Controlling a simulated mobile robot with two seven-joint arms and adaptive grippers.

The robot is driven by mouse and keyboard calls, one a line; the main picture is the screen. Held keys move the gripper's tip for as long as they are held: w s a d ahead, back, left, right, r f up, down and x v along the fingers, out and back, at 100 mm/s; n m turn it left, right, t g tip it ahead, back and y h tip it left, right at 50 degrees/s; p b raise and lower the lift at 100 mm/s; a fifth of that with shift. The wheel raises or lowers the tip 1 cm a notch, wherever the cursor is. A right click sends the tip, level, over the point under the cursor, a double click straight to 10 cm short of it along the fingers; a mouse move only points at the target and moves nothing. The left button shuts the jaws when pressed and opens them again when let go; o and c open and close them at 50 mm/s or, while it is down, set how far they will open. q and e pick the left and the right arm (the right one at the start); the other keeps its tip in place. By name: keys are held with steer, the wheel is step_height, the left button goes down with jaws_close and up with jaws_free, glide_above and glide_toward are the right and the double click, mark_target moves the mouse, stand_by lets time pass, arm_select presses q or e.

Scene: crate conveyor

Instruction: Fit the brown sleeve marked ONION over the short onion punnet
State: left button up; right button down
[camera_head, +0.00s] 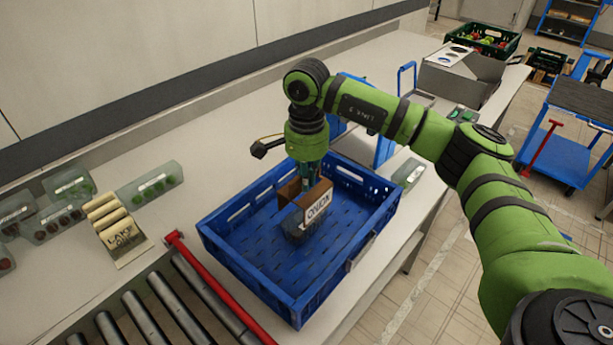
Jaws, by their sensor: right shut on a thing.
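The brown sleeve (288,192) carries a white label reading ONION and is inside the blue crate's outline. My right gripper (309,186) reaches down from above and is shut on the sleeve; its fingertips are partly hidden. A short clear punnet with dark contents (299,232) shows just below the sleeve in the crate. The sleeve hides its upper part, so I cannot tell whether the sleeve is around it or only above it. My left gripper is not in view.
The blue crate (242,268) stands on the pale table, otherwise empty. Several punnets (150,188) and a stack of tan sleeves (117,226) lie to its left. A red bar (215,287) and rollers run in front. A grey box (460,75) stands behind right.

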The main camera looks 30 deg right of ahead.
mark_target(306, 197)
steer(key=shift+f, duration=0.2)
stand_by(0.4)
steer(key=shift+f+b, duration=1.45)
steer(key=shift+f, duration=0.1)
steer(key=shift+f, duration=0.15)
steer(key=shift+f+b, duration=0.95)
steer(key=shift+f, duration=0.1)
steer(key=shift+f, duration=0.3)
steer(key=shift+f+b, duration=0.65)
steer(key=shift+b, duration=0.15)
steer(key=shift+f, duration=0.1)
steer(key=shift+s+f, duration=0.2)
steer(key=c, duration=1.3)
jaws_free()
steer(key=shift+a, duration=0.1)
